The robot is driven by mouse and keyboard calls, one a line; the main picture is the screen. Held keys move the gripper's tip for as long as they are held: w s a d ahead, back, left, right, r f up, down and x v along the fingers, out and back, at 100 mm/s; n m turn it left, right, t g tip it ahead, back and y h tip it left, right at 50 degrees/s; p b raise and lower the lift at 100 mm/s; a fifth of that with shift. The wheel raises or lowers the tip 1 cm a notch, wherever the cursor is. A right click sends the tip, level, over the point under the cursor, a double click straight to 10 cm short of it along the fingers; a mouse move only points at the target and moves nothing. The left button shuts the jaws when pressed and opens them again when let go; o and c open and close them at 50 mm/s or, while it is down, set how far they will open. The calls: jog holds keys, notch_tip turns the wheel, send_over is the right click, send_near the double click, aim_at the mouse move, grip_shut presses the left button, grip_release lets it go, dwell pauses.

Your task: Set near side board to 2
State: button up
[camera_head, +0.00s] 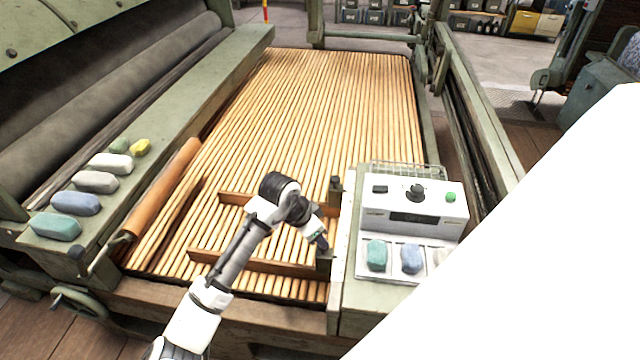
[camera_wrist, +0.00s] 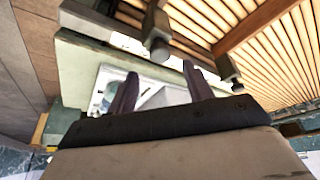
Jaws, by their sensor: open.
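Two brown side boards lie across the slatted apron. The near side board (camera_head: 250,263) is toward the front; the far side board (camera_head: 235,199) is behind it. A dark metal end fitting (camera_head: 325,262) stands at the near board's right end, by the pale rail (camera_head: 343,235). My gripper (camera_head: 321,246) is open just above this fitting, partly hiding it. In the wrist view my two dark fingers (camera_wrist: 158,82) are apart with nothing held. A grey fitting with a round end (camera_wrist: 158,45) shows beyond the gap, and another grey fitting (camera_wrist: 225,68) lies to the right. Numbers on the rail are not readable.
A control box (camera_head: 412,207) with a knob and green button stands right of the rail. A tray before it holds a teal lump (camera_head: 376,255) and a blue lump (camera_head: 411,258). Several lumps line the left ledge. The apron slats (camera_head: 330,100) behind the boards are clear.

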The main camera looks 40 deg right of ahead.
jog(key=v, duration=0.8)
jog(key=shift+b, duration=0.3)
jog(key=shift+r, duration=0.1)
